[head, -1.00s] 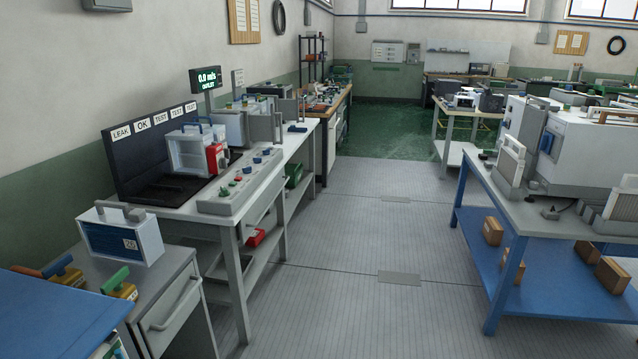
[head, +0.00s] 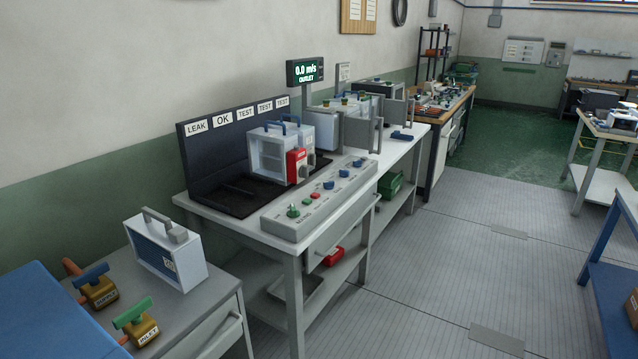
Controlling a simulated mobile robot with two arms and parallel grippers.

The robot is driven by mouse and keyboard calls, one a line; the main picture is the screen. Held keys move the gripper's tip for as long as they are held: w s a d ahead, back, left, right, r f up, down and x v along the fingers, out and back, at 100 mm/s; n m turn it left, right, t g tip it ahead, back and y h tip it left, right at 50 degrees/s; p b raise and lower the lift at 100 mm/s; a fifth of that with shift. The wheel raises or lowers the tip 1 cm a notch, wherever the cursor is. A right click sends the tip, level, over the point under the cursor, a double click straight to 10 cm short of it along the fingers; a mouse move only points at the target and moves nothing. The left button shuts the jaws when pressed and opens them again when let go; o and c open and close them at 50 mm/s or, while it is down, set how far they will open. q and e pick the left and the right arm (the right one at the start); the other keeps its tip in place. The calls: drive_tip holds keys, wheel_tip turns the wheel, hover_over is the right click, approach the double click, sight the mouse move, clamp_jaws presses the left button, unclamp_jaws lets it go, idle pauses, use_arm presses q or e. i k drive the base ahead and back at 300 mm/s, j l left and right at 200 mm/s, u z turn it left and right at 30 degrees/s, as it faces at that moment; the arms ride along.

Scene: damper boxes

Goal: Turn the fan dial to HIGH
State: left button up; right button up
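A long grey control panel (head: 272,222) lies along the front edge of the white test bench. It carries a green knob (head: 293,210) at its near end, red buttons (head: 315,196), and several blue knobs, one of them here (head: 344,173). Their labels are too small to read, so I cannot tell which is the fan dial or where it points. A display (head: 306,71) above the bench reads 0.0 m/s OUTLET. Neither of my grippers is in view.
A box with a red part (head: 296,164) stands on the bench's dark tray. A labelled dark board (head: 240,142) stands behind. At the near left are a white-and-blue box (head: 165,250) and valves with blue and green handles (head: 133,313). The grey floor to the right is clear.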

sight(328, 185)
drive_tip(key=i+u, duration=0.2)
drive_tip(key=u, duration=0.25)
drive_tip(key=i+l+u, duration=0.2)
drive_tip(key=u, duration=0.2)
